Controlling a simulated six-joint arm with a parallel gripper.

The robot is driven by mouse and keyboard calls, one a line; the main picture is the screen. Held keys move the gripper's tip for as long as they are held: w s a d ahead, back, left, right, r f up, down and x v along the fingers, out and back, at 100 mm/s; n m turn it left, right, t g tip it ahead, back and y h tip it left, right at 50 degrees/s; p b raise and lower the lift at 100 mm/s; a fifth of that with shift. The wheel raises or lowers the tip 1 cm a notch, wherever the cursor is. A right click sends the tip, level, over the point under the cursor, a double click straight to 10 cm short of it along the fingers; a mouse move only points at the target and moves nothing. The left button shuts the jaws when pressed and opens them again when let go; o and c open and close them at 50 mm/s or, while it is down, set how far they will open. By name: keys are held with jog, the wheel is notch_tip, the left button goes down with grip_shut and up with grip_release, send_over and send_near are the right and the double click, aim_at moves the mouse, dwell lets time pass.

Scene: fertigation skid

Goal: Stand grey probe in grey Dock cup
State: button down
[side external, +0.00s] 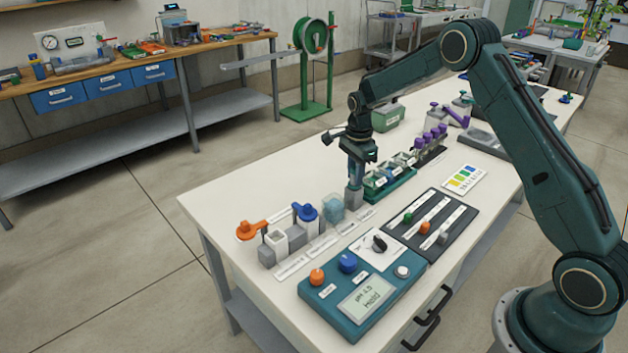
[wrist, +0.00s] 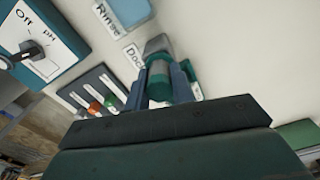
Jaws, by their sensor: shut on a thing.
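The grey Dock cup (side external: 354,198) stands on the white bench, to the right of the clear beaker; its label "Dock" (wrist: 134,56) shows in the wrist view. My gripper (side external: 356,178) points down directly over the Dock cup. Its fingers are shut on the grey probe (wrist: 159,82), which shows as a grey-green cylinder between them. In the wrist view the probe lines up with the grey cup (wrist: 157,45). The fingers hide much of the probe, and I cannot tell whether its lower end is inside the cup.
A clear beaker with bluish contents (side external: 332,207) stands close left of the cup. A green rack with vials (side external: 388,180) is close right. A teal control panel (side external: 362,302) and a dark slider panel (side external: 430,222) lie in front.

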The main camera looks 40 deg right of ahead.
jog(key=c, duration=1.1)
grip_release()
jog(key=shift+r, duration=3.45)
jog(key=shift+r, duration=0.15)
